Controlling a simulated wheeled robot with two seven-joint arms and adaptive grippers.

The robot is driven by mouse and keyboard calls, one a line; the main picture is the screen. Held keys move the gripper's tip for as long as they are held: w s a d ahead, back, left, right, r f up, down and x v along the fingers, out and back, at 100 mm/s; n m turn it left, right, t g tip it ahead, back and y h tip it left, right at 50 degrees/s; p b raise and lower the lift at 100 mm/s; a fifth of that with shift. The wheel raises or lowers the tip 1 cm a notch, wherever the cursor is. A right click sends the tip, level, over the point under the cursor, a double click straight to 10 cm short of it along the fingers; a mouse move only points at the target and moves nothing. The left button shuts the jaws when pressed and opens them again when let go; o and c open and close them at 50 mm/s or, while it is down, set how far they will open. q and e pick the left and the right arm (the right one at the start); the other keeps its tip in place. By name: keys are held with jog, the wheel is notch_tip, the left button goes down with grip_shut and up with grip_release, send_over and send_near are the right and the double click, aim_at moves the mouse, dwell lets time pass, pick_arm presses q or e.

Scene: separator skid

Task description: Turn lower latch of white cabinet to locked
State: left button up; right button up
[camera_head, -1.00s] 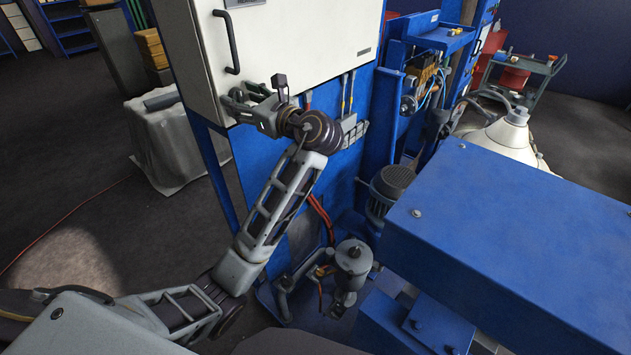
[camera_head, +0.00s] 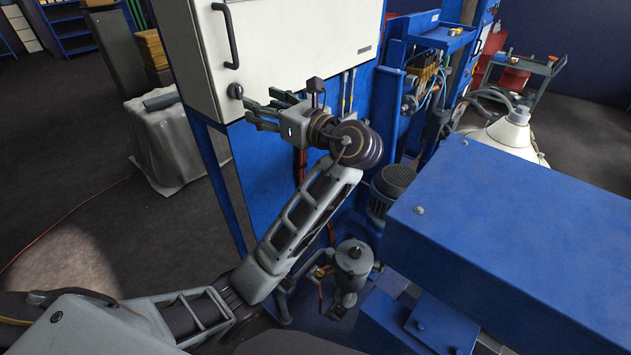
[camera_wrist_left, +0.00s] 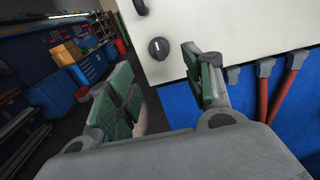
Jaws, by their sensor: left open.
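The white cabinet (camera_head: 285,50) stands on a blue frame. Its lower latch (camera_head: 235,90) is a round dark knob near the lower left corner of the door, below a dark bar handle (camera_head: 227,35). In the left wrist view the latch (camera_wrist_left: 159,48) shows whole, with a small pale mark on its face; I cannot tell its exact setting. My left gripper (camera_head: 258,108) is right of and below the latch, apart from it. In the wrist view its green-padded fingers (camera_wrist_left: 160,88) are spread and empty, with the latch beyond the gap. My right gripper is not in view.
Cables and conduits (camera_head: 347,90) come out under the cabinet. A large blue beam (camera_head: 510,240) fills the right side. A grey covered block (camera_head: 165,140) stands on the floor at left. Open floor (camera_head: 80,210) lies left of the cabinet.

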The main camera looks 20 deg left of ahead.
pick_arm(q)
jog(key=v, duration=0.5)
jog(key=w+f+t+h, duration=0.1)
jog(key=w+f, duration=0.3)
jog(key=f, duration=0.5)
jog(key=w+d+f+m+t+h, duration=0.1)
jog(key=w+f, duration=0.4)
jog(key=f, duration=0.5)
jog(key=w+d+f+m+t+h+b, duration=0.1)
jog(key=w+f+h, duration=0.2)
jog(key=f, duration=0.6)
jog(key=shift+w+d+f+t+h, duration=0.2)
jog(key=shift+w+f+t+h, duration=0.15)
jog(key=shift+w, duration=0.4)
jog(key=shift+r, duration=0.1)
